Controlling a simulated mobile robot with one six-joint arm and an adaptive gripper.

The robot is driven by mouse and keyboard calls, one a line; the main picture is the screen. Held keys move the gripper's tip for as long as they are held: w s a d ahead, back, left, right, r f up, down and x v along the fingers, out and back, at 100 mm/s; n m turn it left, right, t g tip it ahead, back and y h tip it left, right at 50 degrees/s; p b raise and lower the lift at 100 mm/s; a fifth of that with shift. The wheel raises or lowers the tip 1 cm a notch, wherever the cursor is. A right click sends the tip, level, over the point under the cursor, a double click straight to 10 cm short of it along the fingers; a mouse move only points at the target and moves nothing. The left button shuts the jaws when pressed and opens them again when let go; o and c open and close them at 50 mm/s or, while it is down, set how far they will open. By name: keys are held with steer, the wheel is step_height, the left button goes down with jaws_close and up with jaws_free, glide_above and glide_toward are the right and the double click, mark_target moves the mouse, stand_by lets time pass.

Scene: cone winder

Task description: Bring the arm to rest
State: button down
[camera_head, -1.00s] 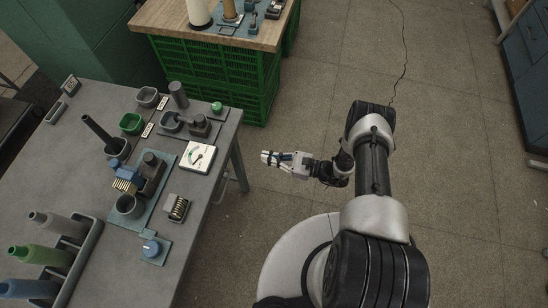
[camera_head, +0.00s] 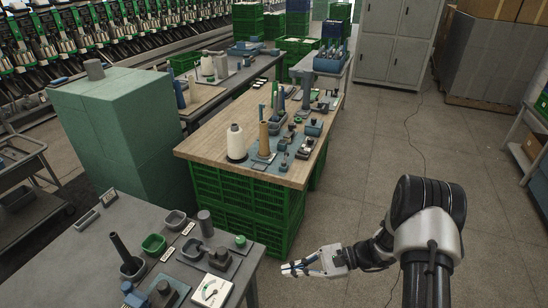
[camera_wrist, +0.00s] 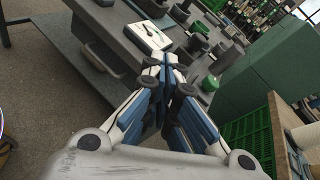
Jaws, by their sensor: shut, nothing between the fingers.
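My gripper (camera_head: 302,268) is shut and empty in the head view. It hangs over the floor, just right of the grey table's corner and in front of the green crates. In the wrist view my gripper (camera_wrist: 171,75) has its white and blue fingers together, with nothing between them. My arm reaches in from the lower right of the head view, bent, with the hand pointing left.
A wooden-topped bench (camera_head: 215,150) on green crates (camera_head: 225,205) stands behind. A green cabinet (camera_head: 125,140) is at left. Open floor (camera_head: 370,165) lies right.

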steer(key=s+r+n+g+h, duration=0.1)
steer(key=s+r+n+h, duration=0.3)
steer(key=r, duration=0.5)
steer(key=s+r+n+g+h, duration=0.1)
steer(key=s+r+n+h, duration=0.3)
steer(key=r, duration=0.5)
steer(key=s+d+r+n+t+h, duration=0.3)
steer(key=s+d+r, duration=0.1)
steer(key=s, duration=0.3)
steer(key=s+d+r+n+t+h, duration=0.3)
steer(key=s+d+r+t, duration=0.1)
steer(key=s+d+r, duration=0.1)
steer(key=shift+s+r+h, duration=0.4)
steer(key=shift+s+r, duration=0.1)
steer(key=shift+s, duration=0.65)
steer(key=c, duration=2.4)
jaws_free()
